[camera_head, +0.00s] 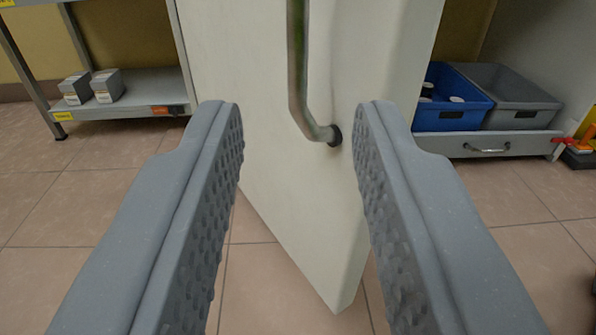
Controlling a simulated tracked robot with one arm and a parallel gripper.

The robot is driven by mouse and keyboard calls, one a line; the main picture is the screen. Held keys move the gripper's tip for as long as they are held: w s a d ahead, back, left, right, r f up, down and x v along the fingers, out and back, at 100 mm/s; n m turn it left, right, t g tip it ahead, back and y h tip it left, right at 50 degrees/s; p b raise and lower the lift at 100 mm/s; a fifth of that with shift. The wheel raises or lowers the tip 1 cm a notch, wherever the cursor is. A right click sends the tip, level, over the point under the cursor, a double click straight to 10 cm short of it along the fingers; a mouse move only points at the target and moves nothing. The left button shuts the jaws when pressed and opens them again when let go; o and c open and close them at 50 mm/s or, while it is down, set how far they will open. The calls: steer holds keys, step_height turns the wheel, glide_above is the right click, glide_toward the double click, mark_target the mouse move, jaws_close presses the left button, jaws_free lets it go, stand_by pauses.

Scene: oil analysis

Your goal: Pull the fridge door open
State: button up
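The white fridge door (275,165) stands ajar in the middle of the view, swung out toward me, with its free edge and lower corner pointing my way. A metal bar handle (297,75) runs down its face and bends into a dark mount near the right finger's tip. The upper part of the handle is cut off by the frame. My gripper (298,115) is open, with its two grey textured fingers wide apart. The handle's lower end shows between the fingertips. Whether the fingers touch the door cannot be told.
Right of the door, a blue bin (452,98) and a grey bin (508,97) sit above a drawer front with a handle (487,150). At left, a metal shelf (140,88) holds small grey boxes (107,86). Tiled floor (60,215) is clear at left. An orange item (586,130) lies at far right.

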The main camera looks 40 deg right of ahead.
jaws_close()
